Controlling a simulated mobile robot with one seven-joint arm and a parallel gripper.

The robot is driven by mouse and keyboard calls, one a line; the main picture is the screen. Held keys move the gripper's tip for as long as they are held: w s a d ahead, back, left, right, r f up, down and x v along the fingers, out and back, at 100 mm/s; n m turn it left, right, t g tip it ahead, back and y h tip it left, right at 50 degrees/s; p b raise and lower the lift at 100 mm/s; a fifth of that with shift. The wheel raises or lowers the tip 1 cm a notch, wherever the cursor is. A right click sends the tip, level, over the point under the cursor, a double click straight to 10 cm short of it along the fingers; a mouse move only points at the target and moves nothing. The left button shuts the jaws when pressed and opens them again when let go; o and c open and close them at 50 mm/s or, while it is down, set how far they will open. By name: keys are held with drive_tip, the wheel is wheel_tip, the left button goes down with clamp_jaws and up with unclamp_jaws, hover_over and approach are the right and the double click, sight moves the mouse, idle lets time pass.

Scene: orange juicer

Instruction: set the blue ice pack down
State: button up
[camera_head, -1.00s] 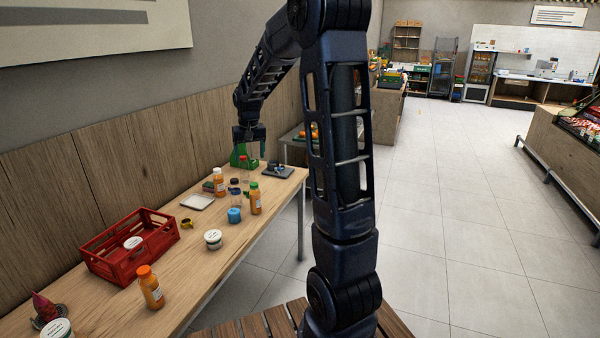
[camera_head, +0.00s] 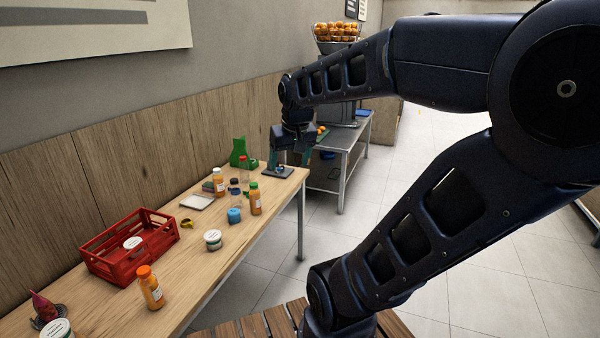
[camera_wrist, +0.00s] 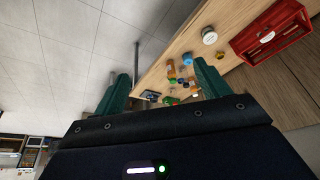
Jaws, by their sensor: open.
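The blue ice pack (camera_head: 234,215) is a small bright blue block resting on the wooden table (camera_head: 215,262). It stands close to an orange bottle with a green cap (camera_head: 255,199). In the wrist view the ice pack (camera_wrist: 187,57) shows small, beyond the fingers. My gripper (camera_head: 290,160) is at the far end of the table, in the picture above the dark flat device there. It is well apart from the ice pack. In the wrist view the two green fingers of my gripper (camera_wrist: 162,72) are spread with nothing between them.
A red crate (camera_head: 100,262) stands at the left. A white tray (camera_head: 197,202), a white-lidded tub (camera_head: 213,240), yellow tape (camera_head: 187,223) and several bottles share the table. A green stand (camera_head: 239,155) is near the wall. Bare tabletop shows along the front.

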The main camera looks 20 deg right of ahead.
drive_tip(key=s, duration=0.2)
drive_tip(key=s+f, duration=0.1)
drive_tip(key=s, duration=0.2)
drive_tip(key=shift+s+d+f, duration=0.2)
drive_tip(key=shift+s+d, duration=0.1)
drive_tip(key=shift+s, duration=0.1)
idle(0.9)
